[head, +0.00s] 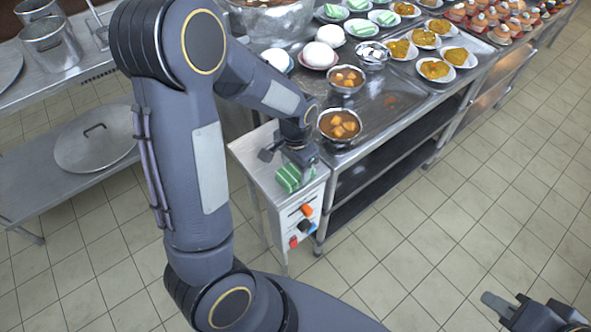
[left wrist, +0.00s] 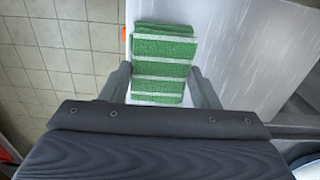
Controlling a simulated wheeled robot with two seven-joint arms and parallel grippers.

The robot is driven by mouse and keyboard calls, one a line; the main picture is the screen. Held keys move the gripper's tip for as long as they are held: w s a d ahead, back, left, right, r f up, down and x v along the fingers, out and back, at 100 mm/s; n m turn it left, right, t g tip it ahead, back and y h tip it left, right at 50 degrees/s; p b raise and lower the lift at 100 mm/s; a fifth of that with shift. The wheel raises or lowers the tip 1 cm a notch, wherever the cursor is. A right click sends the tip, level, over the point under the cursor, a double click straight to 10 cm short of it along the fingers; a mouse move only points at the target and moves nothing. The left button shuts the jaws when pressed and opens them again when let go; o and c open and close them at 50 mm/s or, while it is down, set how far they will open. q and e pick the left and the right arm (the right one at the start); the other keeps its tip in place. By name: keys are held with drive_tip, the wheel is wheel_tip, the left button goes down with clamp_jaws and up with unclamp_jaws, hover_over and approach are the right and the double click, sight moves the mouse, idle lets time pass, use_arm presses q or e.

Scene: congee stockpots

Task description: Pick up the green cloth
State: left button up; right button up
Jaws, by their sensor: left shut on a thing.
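The green cloth (head: 288,179) has white stripes and lies folded on the small metal stand at the near left end of the counter. In the left wrist view the cloth (left wrist: 162,65) sits between the fingers. My left gripper (head: 296,166) is shut on the cloth from above, and covers part of it in the head view. I cannot tell whether the cloth is clear of the stand's top. My right gripper (head: 497,306) is at the bottom right, over the floor and far from the cloth; whether its fingers are open is unclear.
The stand (head: 262,182) has orange and dark knobs on its front. Metal bowls of orange food (head: 339,124) stand close behind my left gripper. Plates of food (head: 436,69) fill the counter. A lidded pot (head: 95,145) is on the left shelf. The floor at right is clear.

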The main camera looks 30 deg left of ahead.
sight(296, 170)
use_arm(q)
drive_tip(key=shift+r, duration=0.15)
drive_tip(key=shift+r, duration=0.25)
wheel_tip(296, 170, up, 2)
drive_tip(key=shift+w+r, duration=0.1)
drive_tip(key=shift+r, duration=0.05)
drive_tip(key=w+d+r, duration=0.3)
drive_tip(key=d+r, duration=0.7)
drive_tip(key=d, duration=0.3)
drive_tip(key=shift+d, duration=0.4)
